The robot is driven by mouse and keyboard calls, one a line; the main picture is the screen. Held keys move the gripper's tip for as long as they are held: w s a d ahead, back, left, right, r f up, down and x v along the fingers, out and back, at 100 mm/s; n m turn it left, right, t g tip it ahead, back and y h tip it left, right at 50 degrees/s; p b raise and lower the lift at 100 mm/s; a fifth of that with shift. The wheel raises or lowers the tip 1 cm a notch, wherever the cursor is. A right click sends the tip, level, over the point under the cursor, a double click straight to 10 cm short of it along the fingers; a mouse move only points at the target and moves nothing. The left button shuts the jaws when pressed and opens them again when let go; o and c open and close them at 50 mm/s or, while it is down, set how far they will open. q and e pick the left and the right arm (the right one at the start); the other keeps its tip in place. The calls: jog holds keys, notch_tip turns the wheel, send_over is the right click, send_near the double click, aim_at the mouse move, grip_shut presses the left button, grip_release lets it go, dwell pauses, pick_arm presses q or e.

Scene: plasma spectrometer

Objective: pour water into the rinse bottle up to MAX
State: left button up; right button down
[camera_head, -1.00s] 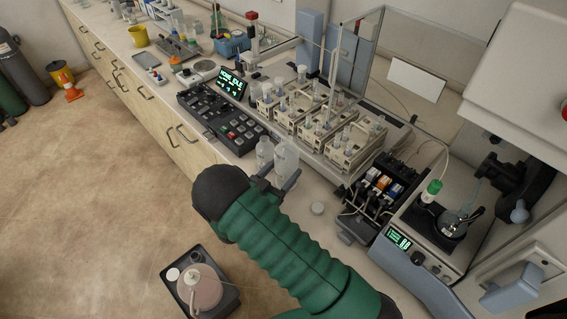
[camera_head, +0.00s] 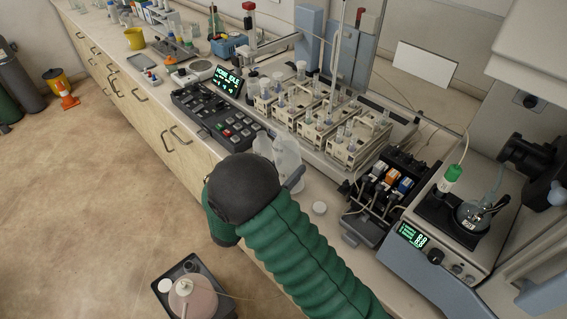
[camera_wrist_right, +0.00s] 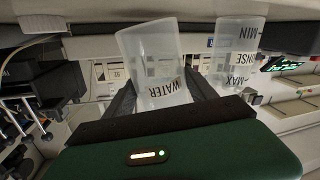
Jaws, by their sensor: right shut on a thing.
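The translucent water container (camera_head: 287,153), lettered WATER (camera_wrist_right: 152,62) in the wrist view, is between the fingers of my right gripper (camera_wrist_right: 162,92). The gripper is shut on it. In the head view my green arm hides most of that gripper (camera_head: 290,180). The translucent rinse bottle (camera_head: 262,144) stands just left of the water container, and its MIN and MAX marks show in the wrist view (camera_wrist_right: 238,58). The two look close in the head view; I cannot tell whether they touch. Water levels cannot be made out. My left gripper is not in view.
A small white round lid (camera_head: 319,208) lies on the bench. Sample racks (camera_head: 322,122) stand behind the bottles, and a black control panel (camera_head: 215,118) is to the left. A black pump unit (camera_head: 385,190) and an instrument with a green display (camera_head: 430,245) are on the right.

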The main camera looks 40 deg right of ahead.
aim_at(292, 161)
jog(key=n+p, duration=0.1)
jog(key=p, duration=0.1)
jog(key=s+r+n+p, duration=0.1)
jog(key=n, duration=0.1)
jog(key=shift+s+d+r+g+y+p, duration=0.1)
jog(key=shift+s+r+g+y+p, duration=0.05)
jog(key=shift+s+g+y+p, duration=0.2)
notch_tip(292, 161, up, 2)
jog(key=n+g+p, duration=0.1)
jog(key=n+p, duration=0.4)
jog(key=p, duration=0.4)
jog(key=shift+w+r+n+y+p, duration=0.1)
jog(key=shift+n+y+p, duration=0.25)
jog(key=shift+p, duration=0.35)
jog(key=shift+n, duration=0.25)
jog(key=shift+r+g+p, duration=0.25)
jog(key=shift+r+p, duration=0.25)
jog(key=shift+p, duration=0.7)
jog(key=shift+s+r+n+p, duration=0.25)
jog(key=shift+r+n+p, duration=0.25)
jog(key=shift+p, duration=0.6)
jog(key=shift+f, duration=0.3)
